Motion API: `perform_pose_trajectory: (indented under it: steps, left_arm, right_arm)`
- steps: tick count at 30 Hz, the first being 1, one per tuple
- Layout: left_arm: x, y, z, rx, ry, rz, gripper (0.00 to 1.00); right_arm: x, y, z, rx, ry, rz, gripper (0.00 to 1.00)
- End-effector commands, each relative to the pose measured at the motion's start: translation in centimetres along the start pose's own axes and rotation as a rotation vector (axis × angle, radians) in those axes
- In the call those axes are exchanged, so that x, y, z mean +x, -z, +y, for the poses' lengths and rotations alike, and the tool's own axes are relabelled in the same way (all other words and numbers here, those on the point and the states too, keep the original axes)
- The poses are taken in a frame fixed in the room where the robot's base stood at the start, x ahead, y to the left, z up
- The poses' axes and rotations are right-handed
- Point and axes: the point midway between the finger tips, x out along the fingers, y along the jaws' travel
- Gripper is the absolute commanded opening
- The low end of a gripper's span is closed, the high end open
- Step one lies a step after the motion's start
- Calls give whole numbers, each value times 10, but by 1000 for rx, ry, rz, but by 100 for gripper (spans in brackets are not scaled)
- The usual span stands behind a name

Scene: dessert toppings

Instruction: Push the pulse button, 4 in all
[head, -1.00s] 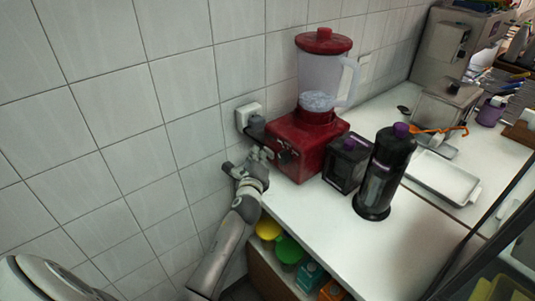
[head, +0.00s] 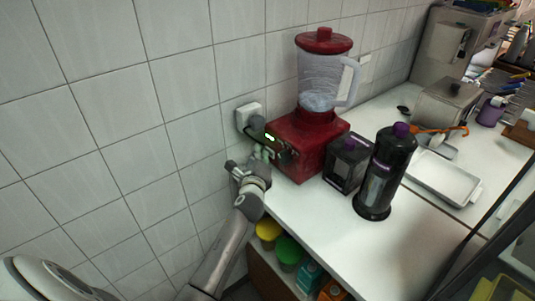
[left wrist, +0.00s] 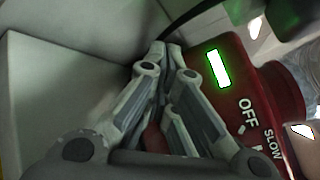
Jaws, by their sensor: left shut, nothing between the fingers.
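The blender has a red base (head: 302,150), a clear jug (head: 322,82) with pale contents and a red lid (head: 324,40). A green light (head: 270,137) glows on its front panel. In the left wrist view the green light (left wrist: 218,68) is a bright rectangle above the printed words OFF and SLOW on the red panel (left wrist: 245,95). My left gripper (head: 264,157) is shut and empty, with its tips close to the panel. Its tips (left wrist: 168,55) lie left of the light in the wrist view. I cannot make out the pulse button or tell whether the tips touch it.
A black container (head: 346,165) and a dark bottle (head: 383,178) with purple caps stand right of the blender. A wall socket (head: 249,115) with a plug is behind it. A white tray (head: 443,177) lies further right. The counter's front (head: 335,225) is clear. Tubs sit on a shelf below.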

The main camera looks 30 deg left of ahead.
Motion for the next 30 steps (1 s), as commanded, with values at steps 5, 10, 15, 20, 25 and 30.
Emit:
perform_pose_trajectory:
  steps: [5, 10, 15, 20, 25, 30]
  left_arm:
    - [-3, -2, 1, 0, 1, 1, 0]
    - [-9, -7, 5, 1, 0, 1, 0]
    - [-13, -8, 9, -1, 0, 1, 0]
    - [-13, -8, 9, -1, 1, 1, 0]
    - [-16, -12, 11, 0, 0, 0, 0]
    - [-27, -21, 19, 2, -1, 0, 0]
  right_arm:
    - [-2, 0, 0, 0, 0, 0, 0]
    - [-7, 1, 0, 0, 0, 0, 0]
    - [-8, 1, 0, 0, 0, 0, 0]
    - [-8, 1, 0, 0, 0, 0, 0]
    - [-11, 1, 0, 0, 0, 0, 0]
    - [-18, 2, 0, 0, 0, 0, 0]
